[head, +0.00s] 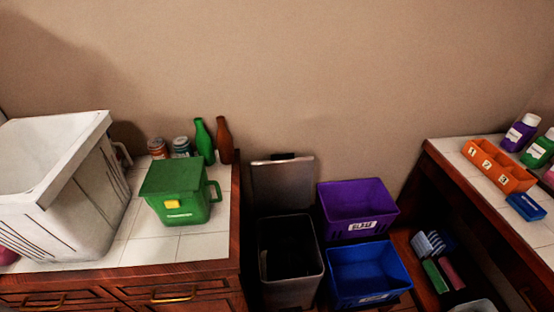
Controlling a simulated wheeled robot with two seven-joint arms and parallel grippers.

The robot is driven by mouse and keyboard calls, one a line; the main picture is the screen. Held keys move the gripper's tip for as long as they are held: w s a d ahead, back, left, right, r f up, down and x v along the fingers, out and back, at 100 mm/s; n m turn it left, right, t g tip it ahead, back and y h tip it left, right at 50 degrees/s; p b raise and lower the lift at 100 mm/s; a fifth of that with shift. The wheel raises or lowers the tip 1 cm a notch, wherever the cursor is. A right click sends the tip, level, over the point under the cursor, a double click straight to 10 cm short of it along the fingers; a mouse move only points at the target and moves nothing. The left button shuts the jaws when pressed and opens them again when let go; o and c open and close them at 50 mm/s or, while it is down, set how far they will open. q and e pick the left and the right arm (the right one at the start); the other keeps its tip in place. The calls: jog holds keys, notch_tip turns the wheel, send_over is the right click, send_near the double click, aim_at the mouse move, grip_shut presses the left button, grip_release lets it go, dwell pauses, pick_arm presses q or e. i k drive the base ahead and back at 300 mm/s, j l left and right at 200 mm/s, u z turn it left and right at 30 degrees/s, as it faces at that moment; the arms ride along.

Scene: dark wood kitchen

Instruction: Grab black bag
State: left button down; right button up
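An open grey trash bin (309,287) stands on the floor between the two counters, with its lid (283,186) raised against the wall. Its inside is very dark. A black bag (289,246) seems to fill or line it, but the shadow hides its shape and edges. No other black bag shows. Neither of my grippers is in the head view.
A purple bin (357,206) and a blue bin (369,274) stand right of the trash bin. The left counter (187,250) holds a white container (85,215), a green caddy (178,193), cans and bottles. The right counter holds an orange tray (498,166).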

aim_at(286, 259)
jog(key=l+z, duration=0.1)
jog(key=l, duration=0.55)
jog(key=i+l+z, duration=0.15)
jog(key=l, duration=0.45)
jog(key=i+l+z, duration=0.1)
jog(key=l, duration=0.5)
